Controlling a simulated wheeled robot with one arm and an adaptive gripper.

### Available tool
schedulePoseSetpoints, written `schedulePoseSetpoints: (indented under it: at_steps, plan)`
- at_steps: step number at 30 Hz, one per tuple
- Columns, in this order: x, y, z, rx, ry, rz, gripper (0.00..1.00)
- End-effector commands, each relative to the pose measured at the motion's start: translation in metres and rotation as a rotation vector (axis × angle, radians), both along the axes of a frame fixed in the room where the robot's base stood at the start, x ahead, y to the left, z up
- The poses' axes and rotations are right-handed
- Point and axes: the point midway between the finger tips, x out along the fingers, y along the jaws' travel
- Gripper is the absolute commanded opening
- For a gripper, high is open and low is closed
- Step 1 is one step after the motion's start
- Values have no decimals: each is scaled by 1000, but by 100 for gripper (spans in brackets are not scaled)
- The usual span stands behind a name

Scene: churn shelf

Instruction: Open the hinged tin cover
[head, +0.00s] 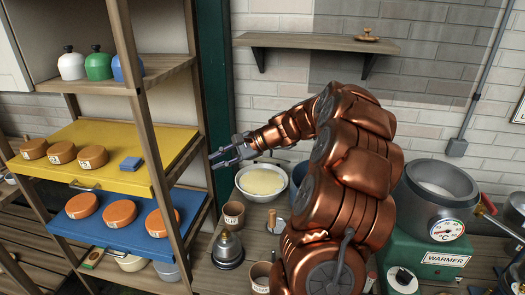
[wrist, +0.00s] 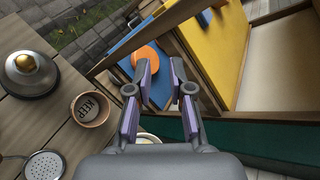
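I cannot make out for certain which thing is the hinged tin cover; no hinge shows clearly. A metal dome with a knob (head: 228,248) stands on the counter below my gripper, and it shows with a gold knob in the wrist view (wrist: 30,76). A yellow panel (head: 118,152) with a small front handle (head: 84,187) lies on the shelf rack to the left. My gripper (head: 214,158) is open and empty, in the air beside the rack's right post. In the wrist view its two fingers (wrist: 164,70) are apart with nothing between them.
Orange rounds (head: 63,153) and a blue block (head: 131,164) lie on the yellow panel. A blue panel (head: 120,232) with more rounds is below. A KEEP pot (head: 234,215), a pale-filled bowl (head: 262,181) and a green warmer (head: 430,255) stand on the counter.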

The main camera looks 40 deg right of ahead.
Motion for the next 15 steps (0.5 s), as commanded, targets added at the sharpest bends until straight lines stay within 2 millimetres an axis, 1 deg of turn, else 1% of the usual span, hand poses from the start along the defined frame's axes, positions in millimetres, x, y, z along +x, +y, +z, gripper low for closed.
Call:
schedulePoseSetpoints:
  at_steps: [1,2,3,5,6,7,9,12,15]
  plan:
    - [2,-36,-9,38,-9,-78,21]
    - [3,-55,-11,57,-19,-122,21]
    - [2,-79,-15,86,-28,-177,21]
    - [-1,-115,-21,125,-43,-257,21]
    - [-4,-137,-24,144,-54,-304,21]
    - [-7,-153,-26,158,-62,-338,21]
    - [-15,-182,-33,189,-73,-402,21]
    - [-24,-211,-37,215,-89,-466,21]
    - [-29,-227,-40,228,-98,-499,21]
